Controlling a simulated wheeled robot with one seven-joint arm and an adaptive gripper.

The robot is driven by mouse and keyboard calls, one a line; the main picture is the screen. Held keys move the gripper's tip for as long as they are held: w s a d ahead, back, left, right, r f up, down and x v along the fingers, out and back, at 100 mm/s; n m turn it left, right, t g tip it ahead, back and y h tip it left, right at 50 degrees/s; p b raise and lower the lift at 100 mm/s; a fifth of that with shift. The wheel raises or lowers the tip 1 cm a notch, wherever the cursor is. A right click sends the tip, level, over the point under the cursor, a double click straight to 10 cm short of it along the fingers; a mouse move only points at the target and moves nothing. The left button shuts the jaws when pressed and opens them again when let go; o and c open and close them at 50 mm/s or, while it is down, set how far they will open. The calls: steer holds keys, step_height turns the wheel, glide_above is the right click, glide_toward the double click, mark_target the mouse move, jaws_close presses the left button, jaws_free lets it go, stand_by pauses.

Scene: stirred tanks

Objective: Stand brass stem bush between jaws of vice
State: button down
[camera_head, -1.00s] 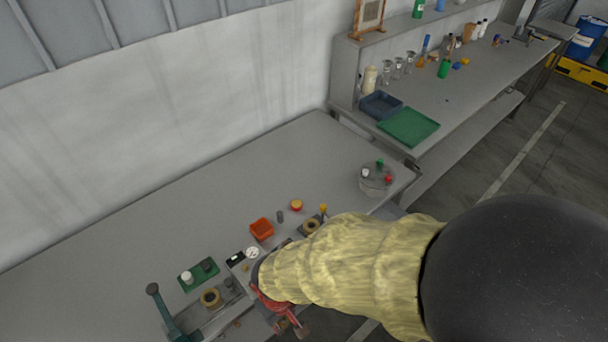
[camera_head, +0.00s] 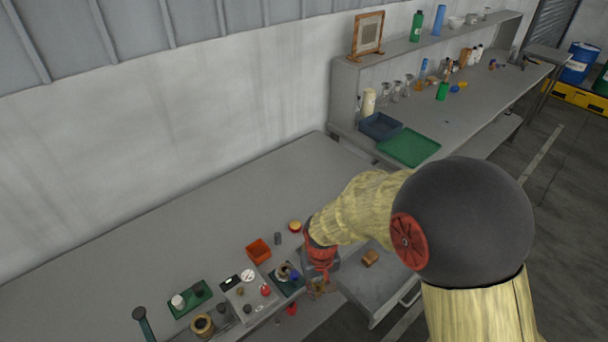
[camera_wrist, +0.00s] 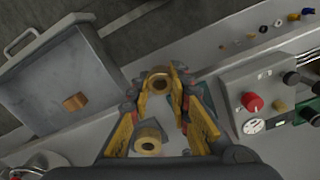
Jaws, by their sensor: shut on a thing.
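My gripper (camera_wrist: 160,86) has yellow fingers, shut on a brass bush (camera_wrist: 160,78) at their tips in the wrist view. The bush's round bore faces the camera. A second brass ring (camera_wrist: 148,142) shows lower down between the fingers, apart from the held bush. In the head view my gripper (camera_head: 318,287) is at the bench's front edge, and its red and yellow parts hide the bush. A grey block (camera_head: 333,262) stands right by my gripper; it may be the vice, but its jaws are not clear.
An open grey drawer (camera_head: 375,285) holds a brown block (camera_head: 370,258) to the right. A control panel (camera_head: 238,297) with a red knob stands left of my gripper. An orange bin (camera_head: 258,250) is behind it. The bench at the back left is clear.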

steer(key=w+d+f+m+b, duration=0.1)
steer(key=w+d+f, duration=0.2)
steer(key=w+d, duration=0.2)
steer(key=w+d+f+m+b, duration=0.2)
steer(key=w+d, duration=0.3)
steer(key=d, duration=0.5)
steer(key=shift+f, duration=0.4)
steer(key=shift+s, duration=0.1)
